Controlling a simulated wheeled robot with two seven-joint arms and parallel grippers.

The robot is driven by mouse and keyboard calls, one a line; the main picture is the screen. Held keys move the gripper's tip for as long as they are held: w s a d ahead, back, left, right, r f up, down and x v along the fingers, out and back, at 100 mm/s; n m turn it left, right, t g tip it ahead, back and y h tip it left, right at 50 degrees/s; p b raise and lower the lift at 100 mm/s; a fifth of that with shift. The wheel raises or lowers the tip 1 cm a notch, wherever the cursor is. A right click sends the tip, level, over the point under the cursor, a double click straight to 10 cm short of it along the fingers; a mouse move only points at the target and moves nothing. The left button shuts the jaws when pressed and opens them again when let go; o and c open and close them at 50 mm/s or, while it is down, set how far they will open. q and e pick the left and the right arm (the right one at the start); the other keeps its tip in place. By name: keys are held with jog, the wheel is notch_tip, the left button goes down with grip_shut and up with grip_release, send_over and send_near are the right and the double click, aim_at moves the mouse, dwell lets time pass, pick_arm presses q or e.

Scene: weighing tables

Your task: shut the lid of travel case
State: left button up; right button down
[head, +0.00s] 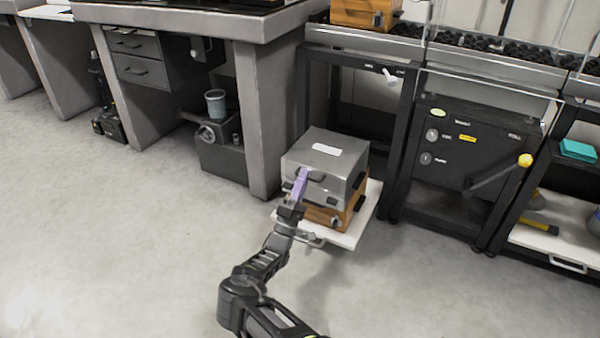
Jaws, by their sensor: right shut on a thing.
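A boxy case (316,152) with a grey upper part, a white label on top and dark fittings stands on a white board (358,222). Below the grey part is an orange-brown part (322,216); I cannot tell whether it is the same case's body or a second box. The grey top looks level, with no raised lid visible. My right gripper (299,188) is at the case's front face, shut on a narrow purple piece (300,186) that stands against the grey front. The gripper hides part of that front. My left gripper is not in view.
A grey workbench (200,18) with drawers is at the left, with a grey-blue cup (215,103) on a dark unit beneath. Dark-framed conveyor stands are behind right, carrying an orange-brown box (362,12). A yellow-knobbed lever (525,160) sticks out at the right.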

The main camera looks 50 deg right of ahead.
dwell(0.3)
jog(key=c, duration=1.8)
grip_release()
jog(key=shift+o, duration=0.2)
jog(key=shift+s+f, duration=0.1)
jog(key=shift+f, duration=0.05)
